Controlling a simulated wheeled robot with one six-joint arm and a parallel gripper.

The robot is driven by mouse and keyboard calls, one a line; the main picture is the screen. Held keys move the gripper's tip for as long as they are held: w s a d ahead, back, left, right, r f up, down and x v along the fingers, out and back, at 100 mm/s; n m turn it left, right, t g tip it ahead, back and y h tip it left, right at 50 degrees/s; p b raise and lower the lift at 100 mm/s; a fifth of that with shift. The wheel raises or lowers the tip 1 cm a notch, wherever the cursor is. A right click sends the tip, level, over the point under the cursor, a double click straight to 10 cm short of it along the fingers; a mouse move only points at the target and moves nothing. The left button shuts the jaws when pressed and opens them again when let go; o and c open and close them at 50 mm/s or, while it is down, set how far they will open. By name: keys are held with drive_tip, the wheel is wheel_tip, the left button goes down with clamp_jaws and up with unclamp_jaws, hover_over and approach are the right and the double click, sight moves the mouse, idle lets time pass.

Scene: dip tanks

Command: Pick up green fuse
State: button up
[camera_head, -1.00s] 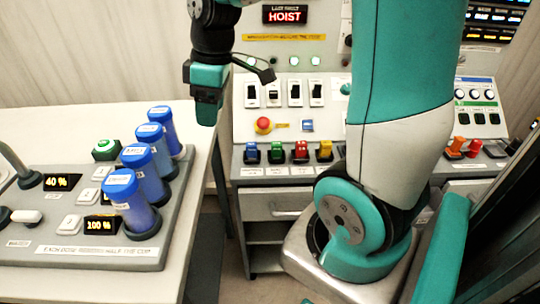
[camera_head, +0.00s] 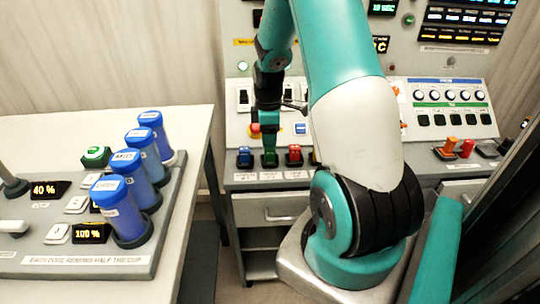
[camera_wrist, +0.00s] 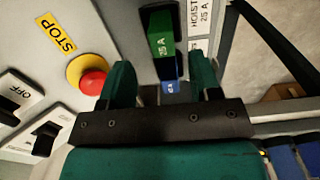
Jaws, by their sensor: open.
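The green fuse (camera_head: 269,159) stands in the row of fuses on the console ledge, between the blue fuse (camera_head: 245,157) and the red fuse (camera_head: 294,156). In the wrist view the green fuse (camera_wrist: 160,40), marked 25 A, shows ahead of the fingertips, in line with the space between them. My gripper (camera_head: 268,138) points down just above the green fuse in the head view. Its two fingers (camera_wrist: 162,65) are spread apart with nothing held. The blue fuse (camera_wrist: 169,70) shows below the green one. Whether the fingers flank the green fuse I cannot tell.
A red stop button (camera_wrist: 93,82) and switches (camera_wrist: 45,138) lie left of the fingers in the wrist view. Orange (camera_head: 451,146) and red (camera_head: 467,148) pieces stand at the right.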

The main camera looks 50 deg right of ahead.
sight(270, 151)
drive_tip(key=f, duration=0.5)
drive_tip(key=shift+s+f+p, duration=0.25)
drive_tip(key=shift+f+p, duration=0.05)
drive_tip(key=shift+f, duration=0.1)
drive_tip(key=c, duration=1)
